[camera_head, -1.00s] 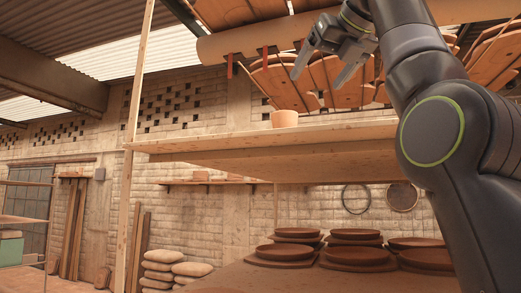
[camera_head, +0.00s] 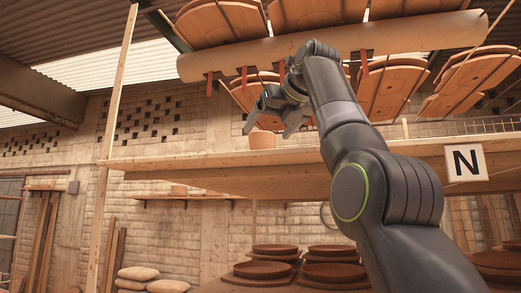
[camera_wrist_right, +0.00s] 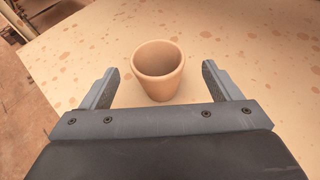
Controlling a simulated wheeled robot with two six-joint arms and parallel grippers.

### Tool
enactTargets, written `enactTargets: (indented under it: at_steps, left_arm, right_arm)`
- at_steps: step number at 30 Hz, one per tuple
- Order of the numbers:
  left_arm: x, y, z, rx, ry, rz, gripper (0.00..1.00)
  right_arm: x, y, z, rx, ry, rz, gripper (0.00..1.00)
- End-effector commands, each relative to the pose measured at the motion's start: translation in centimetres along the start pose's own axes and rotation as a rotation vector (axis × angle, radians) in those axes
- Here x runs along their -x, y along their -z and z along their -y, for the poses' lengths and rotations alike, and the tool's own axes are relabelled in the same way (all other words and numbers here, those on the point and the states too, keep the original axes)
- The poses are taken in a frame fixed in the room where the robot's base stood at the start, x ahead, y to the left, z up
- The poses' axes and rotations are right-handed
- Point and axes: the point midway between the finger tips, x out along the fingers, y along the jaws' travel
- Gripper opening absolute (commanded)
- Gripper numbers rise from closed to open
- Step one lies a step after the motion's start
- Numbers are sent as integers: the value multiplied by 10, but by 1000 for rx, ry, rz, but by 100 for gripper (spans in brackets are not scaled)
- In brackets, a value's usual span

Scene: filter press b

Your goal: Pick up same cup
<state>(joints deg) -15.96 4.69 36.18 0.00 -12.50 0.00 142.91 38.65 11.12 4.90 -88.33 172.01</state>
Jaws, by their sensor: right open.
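The cup (camera_head: 262,139) is a small, plain terracotta cup standing upright on the wooden shelf (camera_head: 215,158) in the head view. The wrist view shows the same cup (camera_wrist_right: 158,70) from above, with its open mouth visible and empty. My right gripper (camera_head: 266,130) is open near the cup. In the wrist view the two fingers of the right gripper (camera_wrist_right: 157,82) are spread on either side of the cup, with a gap on both sides. I cannot tell whether the fingers are level with it. My left gripper is not in view.
A long rolled cylinder (camera_head: 330,45) and hanging boards are above the shelf. A white sign with an N (camera_head: 465,162) is on the shelf's front edge at right. Stacked brown plates (camera_head: 270,268) sit below. An upright wooden post (camera_head: 112,120) stands at left.

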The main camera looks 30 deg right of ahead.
Motion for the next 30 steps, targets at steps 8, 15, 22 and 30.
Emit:
enactTargets:
  at_steps: [8,15,22,30]
  left_arm:
    - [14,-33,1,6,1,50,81]
    - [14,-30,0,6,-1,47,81]
    - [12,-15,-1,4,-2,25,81]
    - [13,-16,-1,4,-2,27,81]
  right_arm:
    - [-40,-3,-5,0,1,-3,84]
    - [-48,-2,-5,0,0,-1,84]
    - [-47,-2,-5,0,0,-1,66]
    - [-47,-2,-5,0,0,-1,36]
